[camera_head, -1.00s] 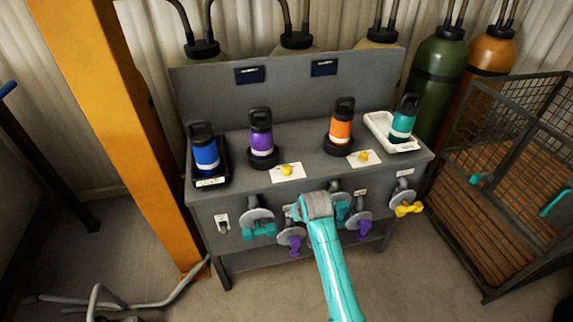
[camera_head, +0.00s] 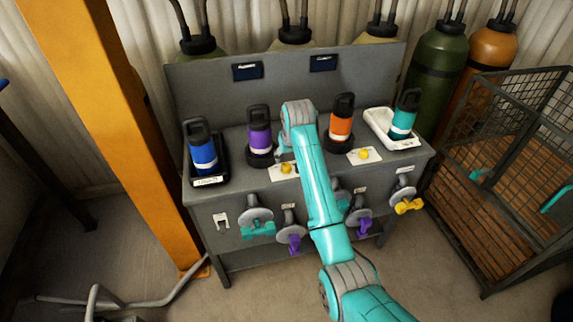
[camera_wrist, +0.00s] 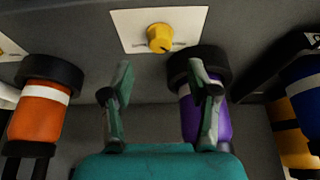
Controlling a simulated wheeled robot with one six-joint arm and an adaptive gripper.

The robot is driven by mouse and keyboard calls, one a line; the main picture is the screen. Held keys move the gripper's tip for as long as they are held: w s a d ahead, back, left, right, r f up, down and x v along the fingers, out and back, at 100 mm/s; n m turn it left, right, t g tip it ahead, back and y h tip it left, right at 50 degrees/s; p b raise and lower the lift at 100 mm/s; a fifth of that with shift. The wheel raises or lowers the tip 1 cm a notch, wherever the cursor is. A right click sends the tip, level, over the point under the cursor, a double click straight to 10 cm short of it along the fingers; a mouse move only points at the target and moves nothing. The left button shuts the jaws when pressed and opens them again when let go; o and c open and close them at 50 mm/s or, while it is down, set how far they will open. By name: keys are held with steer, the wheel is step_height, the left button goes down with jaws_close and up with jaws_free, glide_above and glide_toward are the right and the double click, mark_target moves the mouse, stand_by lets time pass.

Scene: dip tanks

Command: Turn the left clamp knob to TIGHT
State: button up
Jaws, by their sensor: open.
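The left clamp knob (camera_head: 286,168) is yellow and sits on a white plate (camera_head: 275,175) at the front of the grey bench top. In the wrist view the same knob (camera_wrist: 160,37) is upper centre, its plate's lettering unreadable. My gripper (camera_wrist: 161,82) is open and empty, its two fingers apart, with the knob beyond the gap between the tips and not touched. In the head view my arm hides most of the gripper, above the bench near the knob. A second yellow knob (camera_head: 363,154) sits on a plate to the right.
A purple bottle (camera_head: 259,138) in a dark ring stands just behind the left knob, close to one finger in the wrist view. An orange bottle (camera_head: 340,127) stands to the right. A blue bottle (camera_head: 203,155) and a teal bottle (camera_head: 403,122) stand at the ends. Valve handles line the front.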

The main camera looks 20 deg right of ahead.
mark_target(286, 166)
steer(key=x, duration=0.7)
jaws_close()
